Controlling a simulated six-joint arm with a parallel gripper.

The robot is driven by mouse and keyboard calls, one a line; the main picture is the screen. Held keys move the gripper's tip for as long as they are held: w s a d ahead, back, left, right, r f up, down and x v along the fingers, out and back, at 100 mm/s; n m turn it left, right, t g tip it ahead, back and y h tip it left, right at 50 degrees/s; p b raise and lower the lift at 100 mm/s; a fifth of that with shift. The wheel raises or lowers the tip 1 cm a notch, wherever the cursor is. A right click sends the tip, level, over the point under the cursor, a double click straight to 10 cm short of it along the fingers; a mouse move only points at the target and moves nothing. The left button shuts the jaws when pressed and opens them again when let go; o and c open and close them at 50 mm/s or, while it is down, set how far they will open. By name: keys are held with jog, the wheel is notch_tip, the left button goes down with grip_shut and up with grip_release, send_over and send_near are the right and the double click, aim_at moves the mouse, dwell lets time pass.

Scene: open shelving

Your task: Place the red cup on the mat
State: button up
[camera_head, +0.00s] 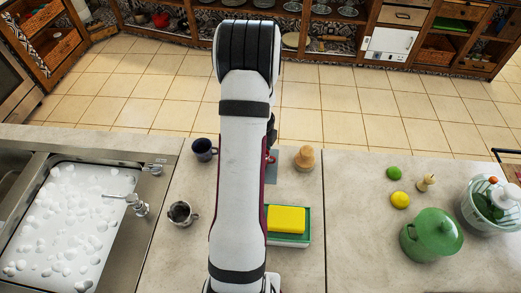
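A small piece of red (271,157), which looks like part of the red cup, shows at the right edge of my arm. The rest of it is hidden behind the arm. A grey-blue flat patch (272,174), likely the mat, shows just below it on the counter, also mostly covered by the arm. A dark part of what seems to be my gripper (271,132) shows just above the red piece. Its fingers are hidden, so I cannot tell whether it is open or whether it touches the cup.
A dark blue cup (204,149) and a metal cup (181,213) stand left of my arm. A wooden object (304,157) and a green tray (309,238) with a yellow block are on the right. Further right are a green pot (431,235) and a basket (472,212). A sink (150,210) lies left.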

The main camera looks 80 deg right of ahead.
notch_tip(320, 180, up, 12)
jog(key=w+a+r+n, duration=0.2)
jog(key=w+a+n, duration=0.3)
jog(key=w, duration=0.2)
jog(key=w+a+r+n, duration=0.3)
jog(key=w+a+n, duration=0.2)
jog(key=w+a, duration=0.15)
jog(key=w+a+r+n+y, duration=0.1)
jog(key=w+a+n, duration=0.2)
jog(key=a+n, duration=0.45)
jog(key=w+a+r+n, duration=0.25)
jog(key=a+n, duration=0.25)
jog(key=a, duration=0.6)
jog(key=s+a+f+n, duration=0.1)
jog(key=s+a+n, duration=0.6)
jog(key=a+n, duration=0.5)
jog(key=shift+a+f+n+y, duration=0.25)
jog(key=shift+a+n+y, duration=0.1)
jog(key=shift+y, duration=0.05)
jog(key=shift+s, duration=0.1)
